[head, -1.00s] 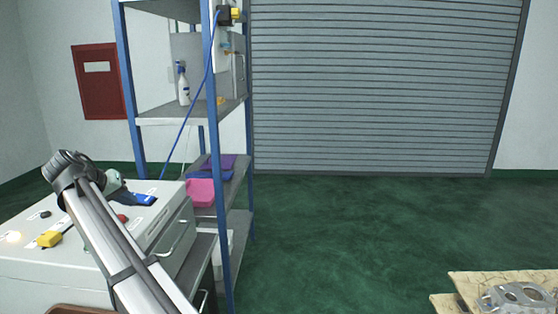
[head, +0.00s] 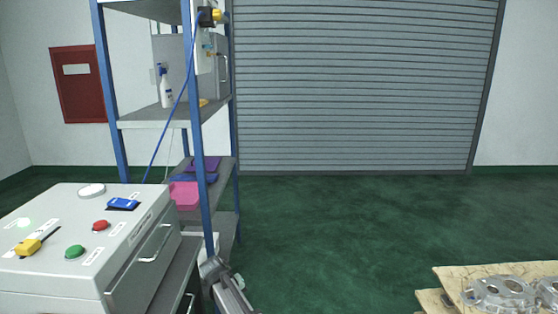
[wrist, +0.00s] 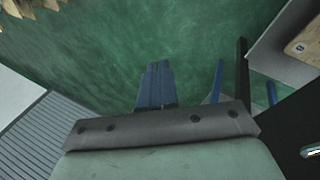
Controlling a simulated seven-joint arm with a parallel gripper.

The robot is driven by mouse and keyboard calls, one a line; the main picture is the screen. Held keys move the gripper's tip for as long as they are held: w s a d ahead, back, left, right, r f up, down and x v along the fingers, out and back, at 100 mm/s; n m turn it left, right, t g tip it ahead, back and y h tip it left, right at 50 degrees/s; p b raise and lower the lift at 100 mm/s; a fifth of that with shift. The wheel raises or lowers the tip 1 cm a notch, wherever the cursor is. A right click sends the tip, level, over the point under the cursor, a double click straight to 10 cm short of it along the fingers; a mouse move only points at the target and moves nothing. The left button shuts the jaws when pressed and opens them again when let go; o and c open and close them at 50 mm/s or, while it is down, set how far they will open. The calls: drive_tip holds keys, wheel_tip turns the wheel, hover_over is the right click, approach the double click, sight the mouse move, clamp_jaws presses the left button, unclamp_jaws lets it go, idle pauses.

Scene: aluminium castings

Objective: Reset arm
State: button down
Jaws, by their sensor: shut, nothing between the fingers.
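My gripper (wrist: 155,84) shows in the wrist view as two blue fingers side by side, shut with nothing between them. It points down over bare green floor. In the head view my arm (head: 228,287) is low at the bottom centre, in front of the shelf's foot. The fingers cannot be made out there.
A grey control box (head: 95,245) with buttons and a yellow switch stands at left. A blue-framed shelf (head: 203,190) holds a spray bottle (head: 165,88) and a pink bin (head: 184,196). Castings (head: 503,290) lie on a wooden pallet (head: 450,275) at right. The middle floor is clear.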

drive_tip(key=s+d+f+m+g+y, duration=0.15)
drive_tip(key=s+d+f+g, duration=0.35)
drive_tip(key=s+d+f, duration=1.65)
drive_tip(key=s+d+f+m+g+y, duration=0.1)
drive_tip(key=s+d+f, duration=0.2)
drive_tip(key=s, duration=0.6)
drive_tip(key=s+d+f+m+g, duration=0.1)
drive_tip(key=s+d+f+g, duration=0.1)
drive_tip(key=s, duration=0.7)
drive_tip(key=s+d+f+m+g+y, duration=0.1)
drive_tip(key=s+d+f, duration=0.2)
drive_tip(key=s, duration=0.6)
drive_tip(key=shift+s+d+f+g+y, duration=0.25)
drive_tip(key=shift+d+f+g+y, duration=0.1)
drive_tip(key=shift+f, duration=0.45)
